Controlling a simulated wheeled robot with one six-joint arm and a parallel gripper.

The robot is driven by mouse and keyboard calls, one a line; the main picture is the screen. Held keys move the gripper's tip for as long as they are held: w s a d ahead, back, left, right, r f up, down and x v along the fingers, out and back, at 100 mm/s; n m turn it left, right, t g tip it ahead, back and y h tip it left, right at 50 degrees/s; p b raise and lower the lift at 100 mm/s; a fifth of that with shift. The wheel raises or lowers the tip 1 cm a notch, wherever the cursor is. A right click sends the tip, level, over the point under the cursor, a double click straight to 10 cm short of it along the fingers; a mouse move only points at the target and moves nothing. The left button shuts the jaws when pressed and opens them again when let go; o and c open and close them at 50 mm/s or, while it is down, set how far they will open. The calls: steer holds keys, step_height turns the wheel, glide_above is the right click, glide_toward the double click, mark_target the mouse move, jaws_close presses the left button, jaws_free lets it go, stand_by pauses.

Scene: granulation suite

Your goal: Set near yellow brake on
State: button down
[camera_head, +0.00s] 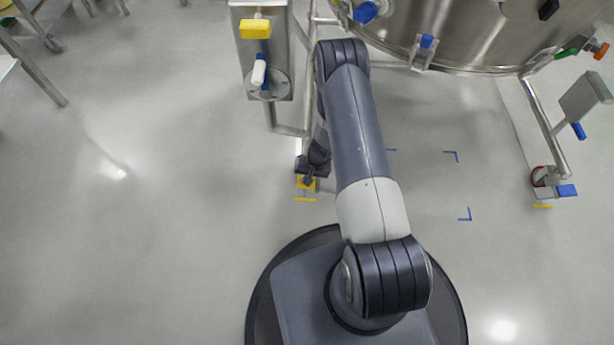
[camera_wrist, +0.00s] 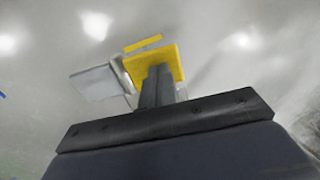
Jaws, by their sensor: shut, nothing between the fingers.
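The near yellow brake (camera_head: 312,187) is a small yellow pedal low at the floor, below the left leg of the steel frame. My gripper (camera_head: 308,180) is at it, pointing down, and partly covers it in the head view. In the wrist view, the yellow pedal (camera_wrist: 172,57) shows as a tilted plate just beyond the shut fingers (camera_wrist: 157,78). The fingertips overlap the plate; I cannot tell whether they touch it. The fingers hold nothing. A grey metal piece (camera_wrist: 97,82) is left of the pedal.
A yellow floor mark (camera_head: 304,200) lies just in front of the pedal. A steel vessel (camera_head: 450,35) stands on the frame behind. A blue pedal (camera_head: 567,190) is at the far right wheel.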

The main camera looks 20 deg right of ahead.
steer(key=shift+a+f+h+p, duration=0.15)
steer(key=shift+a+h+p, duration=0.1)
steer(key=shift+h+p, duration=0.15)
steer(key=shift+w+f, duration=0.1)
steer(key=shift+a+f+b, duration=0.2)
steer(key=shift+f+b, duration=0.1)
steer(key=shift+b, duration=0.15)
steer(key=shift+w+a+f, duration=0.15)
steer(key=shift+a+f, duration=0.1)
steer(key=shift+a+f+g+h+p, duration=0.2)
steer(key=shift+f+g+h+p, duration=0.15)
steer(key=shift+h, duration=0.35)
steer(key=shift+f, duration=0.1)
steer(key=shift+a+f, duration=0.1)
steer(key=shift+f, duration=0.2)
stand_by(0.4)
steer(key=shift+r, duration=0.1)
